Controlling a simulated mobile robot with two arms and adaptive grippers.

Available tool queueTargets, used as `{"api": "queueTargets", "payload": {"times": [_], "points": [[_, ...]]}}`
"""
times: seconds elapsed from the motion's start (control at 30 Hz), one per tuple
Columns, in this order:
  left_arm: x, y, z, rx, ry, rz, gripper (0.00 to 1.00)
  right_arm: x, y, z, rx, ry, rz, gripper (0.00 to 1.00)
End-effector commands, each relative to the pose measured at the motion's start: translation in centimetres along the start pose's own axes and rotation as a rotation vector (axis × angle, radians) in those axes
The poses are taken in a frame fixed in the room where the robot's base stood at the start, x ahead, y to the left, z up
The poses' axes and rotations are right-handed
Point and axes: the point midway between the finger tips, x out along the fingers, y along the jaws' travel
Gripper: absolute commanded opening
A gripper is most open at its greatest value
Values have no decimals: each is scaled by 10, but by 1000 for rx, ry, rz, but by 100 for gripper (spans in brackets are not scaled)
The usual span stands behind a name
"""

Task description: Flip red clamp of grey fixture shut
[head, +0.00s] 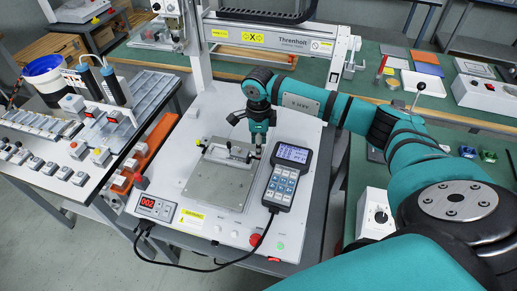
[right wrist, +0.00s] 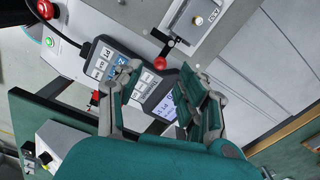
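The grey fixture (head: 215,186) lies flat on the white machine base; its edge also shows in the right wrist view (right wrist: 200,35). At its far right corner, the clamp shows in the right wrist view as a dark lever with a round red tip (right wrist: 159,63). My right gripper (head: 257,148) points down beside that corner. Its fingers are apart in the right wrist view (right wrist: 153,84), with nothing between them but the pendant below; the red tip lies just beyond the fingertips. In the head view the gripper partly hides the clamp. My left gripper is not in view.
A handheld pendant (head: 285,178) lies right of the fixture, under my right gripper. A red stop button (head: 255,240), a counter display (head: 155,206) and a cable are at the front. The gantry (head: 275,38) spans the back. A parts bench (head: 70,140) stands left.

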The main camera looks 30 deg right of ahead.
Motion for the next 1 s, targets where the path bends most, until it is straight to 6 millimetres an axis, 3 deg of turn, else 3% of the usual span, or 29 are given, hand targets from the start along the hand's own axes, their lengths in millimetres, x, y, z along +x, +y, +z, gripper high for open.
{"api": "queueTargets", "payload": {"times": [0.07, 0.2, 0.4, 0.6, 0.9, 1.0], "points": [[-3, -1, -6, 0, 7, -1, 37, 13, 1, 0, 0, 1, 3, 40], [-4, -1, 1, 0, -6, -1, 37, 27, 0, 0, 1, 0, 1, 40], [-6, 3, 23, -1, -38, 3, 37, 35, 0, 0, 0, -1, 0, 40], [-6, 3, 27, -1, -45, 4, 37, 35, 0, 0, 0, 0, 0, 38], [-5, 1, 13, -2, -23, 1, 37, 34, 0, 0, 0, -1, 0, 0], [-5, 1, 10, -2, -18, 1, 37, 34, 0, 0, 0, -1, 0, 0]]}}
